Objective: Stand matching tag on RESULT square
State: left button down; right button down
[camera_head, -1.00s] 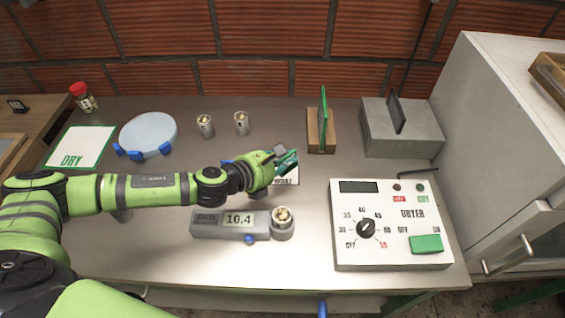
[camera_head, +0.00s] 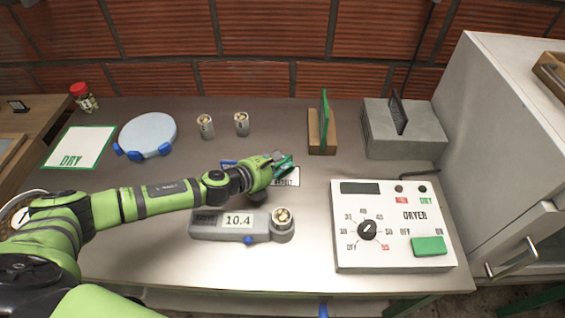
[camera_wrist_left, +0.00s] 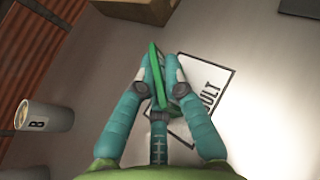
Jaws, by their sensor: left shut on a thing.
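My left gripper (camera_head: 283,166) is shut on a thin green tag (camera_wrist_left: 157,77) and holds it on edge, tilted in the left wrist view. The white RESULT square (camera_wrist_left: 212,68) lies on the bench beside and partly behind the fingers in that view. In the head view the gripper covers much of the RESULT square (camera_head: 290,182). I cannot tell whether the tag touches the square. Another green tag (camera_head: 324,118) stands in a wooden block (camera_head: 316,146) behind the gripper. My right gripper is out of view.
A meter reading 10.4 (camera_head: 238,220) with a filled cup sits in front of the gripper. The dryer box (camera_head: 390,255) stands to the right. Two filled cups (camera_head: 206,126) (camera_head: 241,123), a round scale (camera_head: 148,132) and the DRY square (camera_head: 78,147) are behind left.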

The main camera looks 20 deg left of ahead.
pick_arm(q)
jog(key=c, duration=1.3)
grip_release()
jog(key=shift+f, duration=0.15)
jog(key=shift+c, duration=0.2)
jog(key=shift+s+r, duration=0.1)
jog(key=shift+r, duration=0.1)
jog(key=b+v, duration=0.2)
jog(key=v, duration=0.9)
jog(key=shift+a, duration=0.1)
jog(key=shift+s+a+r, duration=0.1)
jog(key=shift+s+r, duration=0.1)
jog(key=shift+s, duration=0.1)
